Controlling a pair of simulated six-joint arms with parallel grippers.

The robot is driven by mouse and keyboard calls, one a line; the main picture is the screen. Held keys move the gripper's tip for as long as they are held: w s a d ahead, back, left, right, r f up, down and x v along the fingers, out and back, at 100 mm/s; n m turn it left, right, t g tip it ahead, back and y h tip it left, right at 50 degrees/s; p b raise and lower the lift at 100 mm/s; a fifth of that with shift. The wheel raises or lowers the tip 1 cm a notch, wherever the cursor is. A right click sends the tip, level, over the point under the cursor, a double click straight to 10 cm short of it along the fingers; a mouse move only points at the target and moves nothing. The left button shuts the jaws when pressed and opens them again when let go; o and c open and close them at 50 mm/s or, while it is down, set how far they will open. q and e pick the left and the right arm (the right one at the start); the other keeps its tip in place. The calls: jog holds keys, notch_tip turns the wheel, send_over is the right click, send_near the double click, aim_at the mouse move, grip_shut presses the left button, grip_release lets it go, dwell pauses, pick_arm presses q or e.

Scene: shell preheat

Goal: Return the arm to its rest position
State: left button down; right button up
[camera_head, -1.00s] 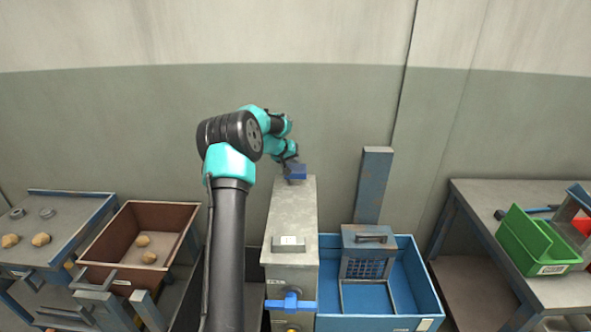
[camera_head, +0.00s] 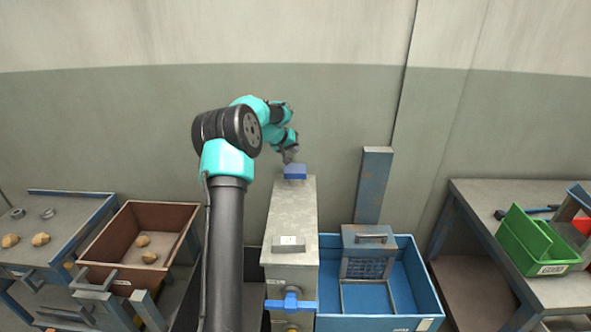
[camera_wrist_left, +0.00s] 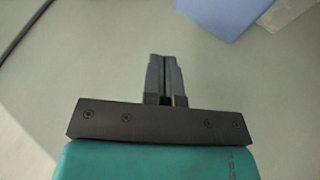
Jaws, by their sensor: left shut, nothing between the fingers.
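My left arm is teal and black and rises through the middle of the head view. Its gripper (camera_head: 291,156) is at the far end of the grey metal cabinet, just above and behind a blue block (camera_head: 295,172) on the cabinet's top. In the left wrist view the two grey fingers (camera_wrist_left: 165,72) are together with nothing between them. A blue surface (camera_wrist_left: 222,12) shows at the top right of that view, apart from the fingers. My right gripper is not in view.
The grey cabinet (camera_head: 291,212) has a blue valve handle (camera_head: 291,302) in front. A blue tank (camera_head: 415,275) with a wire basket (camera_head: 368,262) stands right of it. A brown bin (camera_head: 120,245) holds lumps at left. A green bin (camera_head: 535,240) sits on the right table.

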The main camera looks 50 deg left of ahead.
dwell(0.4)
pick_arm(q)
jog(key=d+f+m+g+h, duration=0.1)
jog(key=d+f+m, duration=0.2)
jog(key=d+f, duration=0.95)
jog(key=d+f+m+g, duration=0.25)
jog(key=d+f, duration=0.65)
jog(key=d, duration=0.7)
jog(key=s+d+f+m+g+h, duration=0.1)
jog(key=s+d+f, duration=0.4)
jog(key=d, duration=0.2)
jog(key=s+d+f+m+g, duration=0.1)
jog(key=s+d+f, duration=0.3)
jog(key=s+d, duration=0.25)
jog(key=s+d+f+g, duration=0.1)
jog(key=s+d, duration=0.3)
jog(key=s, duration=0.4)
jog(key=s+d+f+g+h, duration=0.1)
jog(key=s+d+f+g, duration=0.1)
jog(key=s, duration=0.6)
jog(key=shift+s+d+f+n, duration=0.2)
jog(key=shift+d+f+n, duration=0.35)
jog(key=shift+d, duration=0.65)
